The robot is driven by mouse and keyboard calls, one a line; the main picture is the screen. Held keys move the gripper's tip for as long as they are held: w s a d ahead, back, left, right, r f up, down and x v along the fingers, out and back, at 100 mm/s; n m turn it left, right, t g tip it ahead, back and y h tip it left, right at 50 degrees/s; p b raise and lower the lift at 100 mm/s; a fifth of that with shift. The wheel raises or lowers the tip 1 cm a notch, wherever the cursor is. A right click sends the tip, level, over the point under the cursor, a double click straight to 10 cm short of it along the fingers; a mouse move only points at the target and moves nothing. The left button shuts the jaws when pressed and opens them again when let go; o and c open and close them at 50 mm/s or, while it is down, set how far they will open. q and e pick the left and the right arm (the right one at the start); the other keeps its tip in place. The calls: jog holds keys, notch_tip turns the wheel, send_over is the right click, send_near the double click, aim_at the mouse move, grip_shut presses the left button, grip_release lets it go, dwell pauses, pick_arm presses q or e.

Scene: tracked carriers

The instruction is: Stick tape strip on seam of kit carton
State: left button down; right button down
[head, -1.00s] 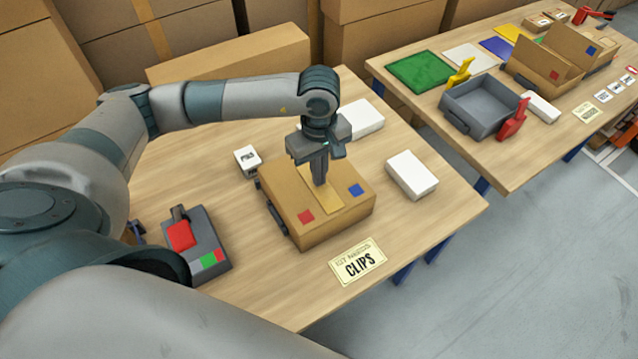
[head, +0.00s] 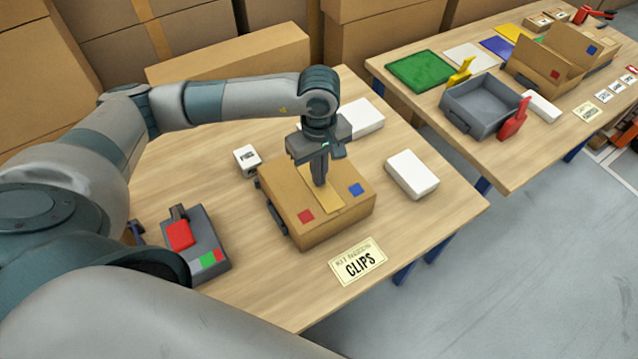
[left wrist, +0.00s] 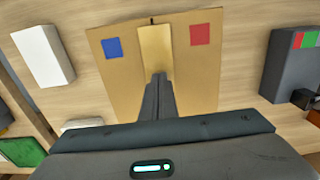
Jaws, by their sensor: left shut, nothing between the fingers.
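The kit carton (head: 330,226) stands closed on the near table, with a red square and a blue square on its top. The tape strip (head: 322,198) lies along the middle of the carton's top, between the two squares; it also shows in the left wrist view (left wrist: 155,48). My left gripper (head: 320,182) points down over the strip, its fingers shut with nothing between them. Its fingertips are at or just above the strip; I cannot tell whether they touch. The gripper hides the far part of the strip in the head view. My right gripper is not in view.
A grey device with a red part (head: 181,236) stands left of the carton. A CLIPS card (head: 358,262) lies in front. White boxes (head: 412,174) lie to the right and behind. A second table holds a grey tray (head: 480,108) and an open carton (head: 548,60).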

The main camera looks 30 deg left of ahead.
pick_arm(q)
jog(key=shift+f+b, duration=0.2)
jog(key=shift+b, duration=0.1)
dwell(0.8)
jog(key=shift+r+b, duration=0.25)
jog(key=shift+b, duration=0.05)
jog(key=shift+d, duration=0.1)
jog(key=shift+s+d, duration=0.5)
jog(key=shift+d, duration=0.4)
jog(key=shift+s+d+b, duration=0.15)
jog(key=shift+s+d, duration=0.2)
jog(key=shift+d, duration=0.3)
jog(key=shift+s+d+b, duration=0.2)
jog(key=shift+s+d, duration=0.15)
jog(key=shift+d, duration=0.3)
jog(key=shift+s+d+b, duration=0.15)
jog(key=shift+s+d, duration=0.2)
jog(key=shift+d, duration=0.3)
jog(key=shift+s+d+b, duration=0.15)
jog(key=shift+s+d, duration=0.2)
jog(key=shift+d, duration=0.3)
jog(key=shift+s+d+b, duration=0.1)
jog(key=shift+s+d, duration=0.25)
jog(key=shift+d, duration=0.35)
jog(key=shift+s+d+b, duration=0.15)
jog(key=shift+s+d, duration=0.2)
jog(key=shift+d, duration=0.3)
